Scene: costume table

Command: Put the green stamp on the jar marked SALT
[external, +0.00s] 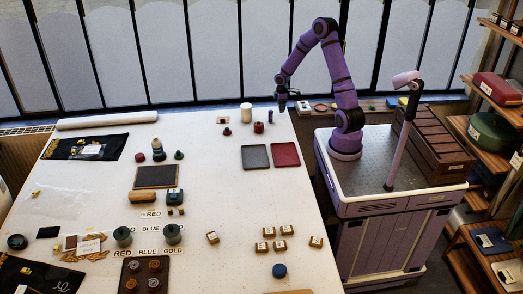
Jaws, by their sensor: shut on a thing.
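My gripper (283,106) hangs pointing down near the far right corner of the white table. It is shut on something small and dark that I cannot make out. A small dark green knobbed piece (179,155) stands left of the middle of the table; I cannot tell whether it is the green stamp. Several small brown jars with pale labels stand at the front right, among them one at the left (212,237) and one at the far right (315,242). Their labels are too small to read, so I cannot tell which is SALT.
A grey tray (255,165) and a red tray (286,149) lie near the right edge. A red round piece (258,128) and a cream cylinder (246,113) stand behind them. A blue round piece (280,270) is at the front. The table between trays and jars is clear.

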